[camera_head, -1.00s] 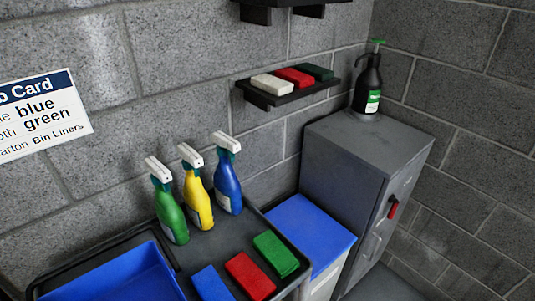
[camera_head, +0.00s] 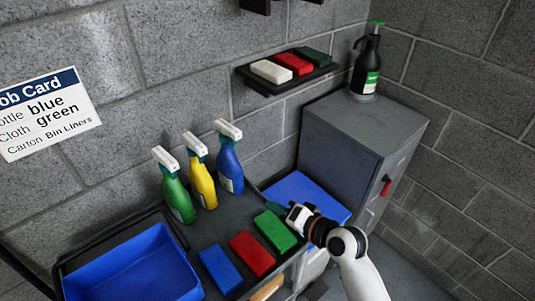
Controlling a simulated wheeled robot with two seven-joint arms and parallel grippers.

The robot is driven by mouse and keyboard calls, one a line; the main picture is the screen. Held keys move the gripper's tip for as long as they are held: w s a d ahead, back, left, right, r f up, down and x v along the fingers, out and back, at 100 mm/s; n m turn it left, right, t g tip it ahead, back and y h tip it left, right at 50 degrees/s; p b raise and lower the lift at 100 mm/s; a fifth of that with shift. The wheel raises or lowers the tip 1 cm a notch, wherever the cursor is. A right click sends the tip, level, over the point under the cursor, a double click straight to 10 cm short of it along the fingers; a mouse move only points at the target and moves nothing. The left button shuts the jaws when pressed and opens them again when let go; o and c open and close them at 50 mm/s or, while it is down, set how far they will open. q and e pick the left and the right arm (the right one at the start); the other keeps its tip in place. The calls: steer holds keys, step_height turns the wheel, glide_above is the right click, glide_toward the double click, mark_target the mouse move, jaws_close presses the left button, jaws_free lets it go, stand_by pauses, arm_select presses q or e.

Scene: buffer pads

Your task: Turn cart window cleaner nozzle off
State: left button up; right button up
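Three spray bottles with white and teal trigger heads stand upright in a row at the back of the dark cart (camera_head: 205,232): a green bottle (camera_head: 178,199), a yellow bottle (camera_head: 203,186) and a blue bottle (camera_head: 230,170). Their labels and nozzle settings are too small to read, so I cannot tell which is window cleaner. My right gripper (camera_head: 291,216) is at the cart's right edge, beside the green cloth (camera_head: 274,231) and apart from the bottles. Its fingers are small and dark, and whether they are open is unclear. My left gripper is not in view.
A blue tray (camera_head: 135,268), a blue cloth (camera_head: 221,268) and a red cloth (camera_head: 252,254) are on the cart. A blue-topped box (camera_head: 326,205) and a grey cabinet (camera_head: 365,125) stand right. A wall shelf (camera_head: 290,85) and job card (camera_head: 46,113) are behind.

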mark_target(239, 137)
steer(key=w+a+r+m+t+y, duration=0.3)
steer(key=w+r+m+t, duration=0.15)
steer(key=w+r, duration=0.5)
steer(key=shift+m+g, duration=0.35)
steer(key=shift+g, duration=0.1)
steer(key=shift+r+b+x, duration=0.15)
steer(key=shift+b+x, duration=0.4)
steer(key=shift+x, duration=1.55)
steer(key=shift+r+b+x, duration=0.15)
steer(key=shift+b+x, duration=0.4)
steer(key=shift+x, duration=1.55)
steer(key=shift+s, duration=0.1)
steer(key=c, duration=0.6)
steer(key=shift+o, duration=0.2)
